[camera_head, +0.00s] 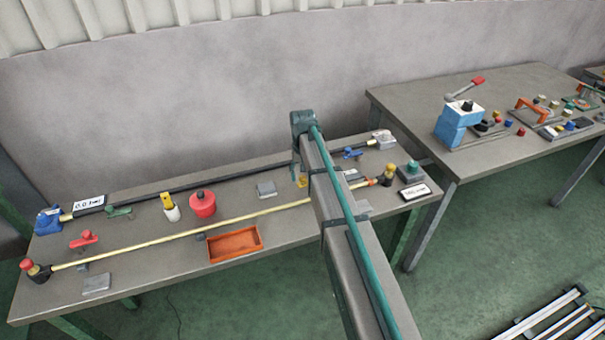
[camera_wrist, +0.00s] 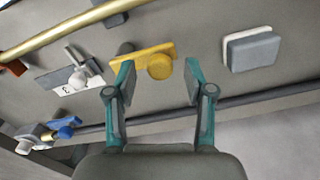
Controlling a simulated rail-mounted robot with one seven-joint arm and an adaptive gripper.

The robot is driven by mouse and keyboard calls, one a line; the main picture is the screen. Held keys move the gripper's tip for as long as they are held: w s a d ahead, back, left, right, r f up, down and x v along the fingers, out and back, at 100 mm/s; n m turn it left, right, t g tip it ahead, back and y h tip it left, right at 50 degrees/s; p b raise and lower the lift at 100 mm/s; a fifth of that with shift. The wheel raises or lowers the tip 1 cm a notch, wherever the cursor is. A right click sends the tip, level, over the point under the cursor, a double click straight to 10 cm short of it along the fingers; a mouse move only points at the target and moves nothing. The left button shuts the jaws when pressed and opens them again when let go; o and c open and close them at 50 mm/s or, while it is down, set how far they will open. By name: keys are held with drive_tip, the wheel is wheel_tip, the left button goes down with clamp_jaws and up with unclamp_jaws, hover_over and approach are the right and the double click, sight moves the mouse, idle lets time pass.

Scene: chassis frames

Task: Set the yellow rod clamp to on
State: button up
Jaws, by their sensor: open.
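The yellow rod clamp (camera_wrist: 140,64) shows in the wrist view as a flat yellow bar with a round knob (camera_wrist: 159,67) near one end. My gripper (camera_wrist: 160,76) is open, with its two teal fingers apart. The knob lies between the fingertips, closer to the left one. The left fingertip overlaps the bar in the picture; I cannot tell whether it touches. In the head view only a small bit of the yellow clamp (camera_head: 301,182) shows beside my arm, and my gripper is hidden there.
A grey block (camera_wrist: 250,49) lies right of the fingers. A dark rod (camera_wrist: 255,98) and a brass rod (camera_wrist: 80,28) run across. An orange tray (camera_head: 236,258) sits at the bench's front.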

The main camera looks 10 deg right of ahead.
drive_tip(key=shift+f, duration=0.4)
clamp_jaws()
